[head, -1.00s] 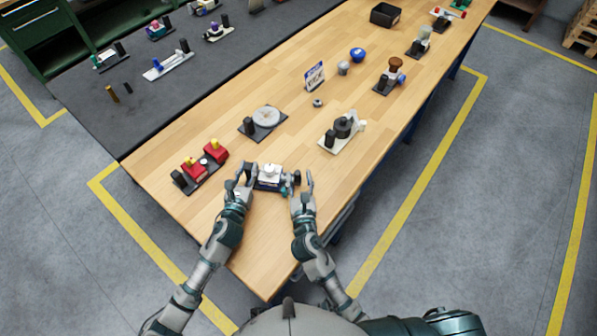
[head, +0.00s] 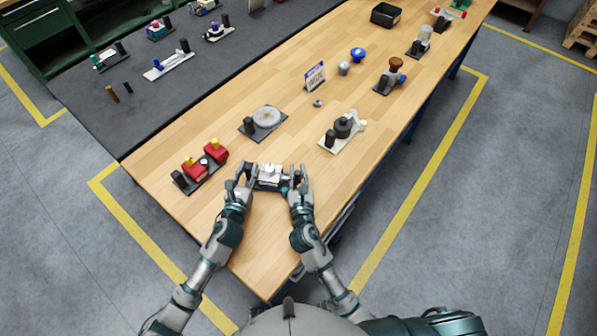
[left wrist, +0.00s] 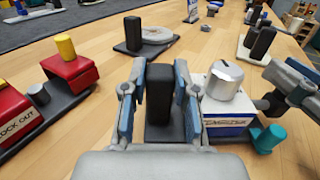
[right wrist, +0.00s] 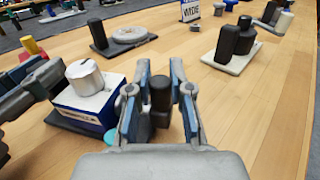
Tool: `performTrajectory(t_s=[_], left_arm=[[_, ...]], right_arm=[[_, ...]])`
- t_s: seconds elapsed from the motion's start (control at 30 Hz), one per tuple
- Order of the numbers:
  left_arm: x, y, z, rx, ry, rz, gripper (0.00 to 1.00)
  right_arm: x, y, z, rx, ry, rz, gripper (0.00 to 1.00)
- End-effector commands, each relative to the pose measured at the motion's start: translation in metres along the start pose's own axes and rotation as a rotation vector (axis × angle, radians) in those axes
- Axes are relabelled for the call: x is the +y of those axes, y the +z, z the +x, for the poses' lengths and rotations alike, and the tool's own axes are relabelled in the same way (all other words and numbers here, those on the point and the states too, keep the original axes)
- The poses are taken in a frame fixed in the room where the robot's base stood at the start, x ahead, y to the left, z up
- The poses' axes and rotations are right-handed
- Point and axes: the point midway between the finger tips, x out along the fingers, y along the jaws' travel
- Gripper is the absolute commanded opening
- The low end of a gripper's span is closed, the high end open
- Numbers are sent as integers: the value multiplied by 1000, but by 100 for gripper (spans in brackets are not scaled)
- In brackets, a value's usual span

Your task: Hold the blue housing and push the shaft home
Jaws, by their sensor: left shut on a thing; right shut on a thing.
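The blue housing (head: 268,184) has a white upper part and a silver knob on top; it stands at the table's near edge between my grippers. It shows at the right in the left wrist view (left wrist: 228,125) and at the left in the right wrist view (right wrist: 85,112). My left gripper (left wrist: 160,92) is shut on a black upright post (left wrist: 159,100) beside the housing. My right gripper (right wrist: 160,95) is shut on a dark round piece (right wrist: 160,92) on the housing's other side, seemingly the shaft's end. How deep the shaft sits is hidden.
A red lock-out unit (head: 200,163) stands to the left. A plate with a pale disc (head: 266,118) and a white-based fixture (head: 342,132) stand farther back. A small sign (head: 315,76) stands beyond. The wood right of the housing is clear.

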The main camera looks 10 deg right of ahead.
Motion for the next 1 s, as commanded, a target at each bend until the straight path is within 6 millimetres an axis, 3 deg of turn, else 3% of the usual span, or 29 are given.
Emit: performTrajectory(t_s=[0.2, 0.47, 0.5, 0.6, 1.0], left_arm=[[1, -7, -1, 13, 2, 0, 0], [0, -7, -1, 13, 0, -1, 0], [0, -7, -1, 13, 0, -1, 0], [-1, -7, -1, 13, -1, -1, 0], [-1, -7, -1, 13, -1, -3, 0]], right_arm=[[30, -1, 9, 1, 0, 2, 0], [34, -1, 10, 1, 1, 0, 0], [34, -1, 10, 1, 1, 0, 22], [34, -1, 9, 1, 1, 0, 47], [34, 0, 9, 0, 3, 1, 47]])
